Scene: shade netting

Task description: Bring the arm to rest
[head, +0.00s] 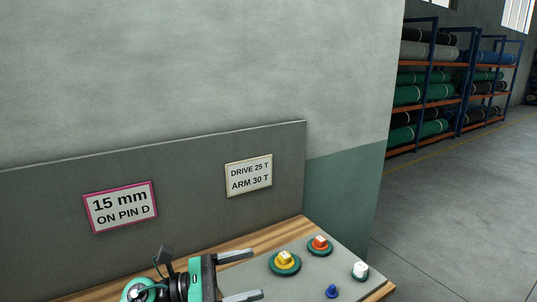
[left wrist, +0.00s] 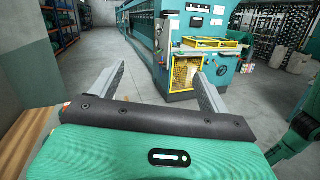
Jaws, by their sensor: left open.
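My left gripper (head: 246,275) is at the bottom middle of the head view, over the wooden bench. Its two fingers are spread apart with nothing between them. In the left wrist view the open fingers (left wrist: 160,82) point out toward the hall and a green machine. The fingers are close to the left of a yellow-topped part on a green round base (head: 285,262), and I cannot tell whether they are above it. My right gripper is not in the head view. A green arm part of mine shows at the right edge of the left wrist view.
A grey panel (head: 200,205) on the bench carries two signs. A grey board holds an orange-topped part (head: 320,245), a white-topped part (head: 360,270) and a blue part (head: 332,291). A green machine (left wrist: 165,45) stands beyond; the floor (left wrist: 100,55) is clear.

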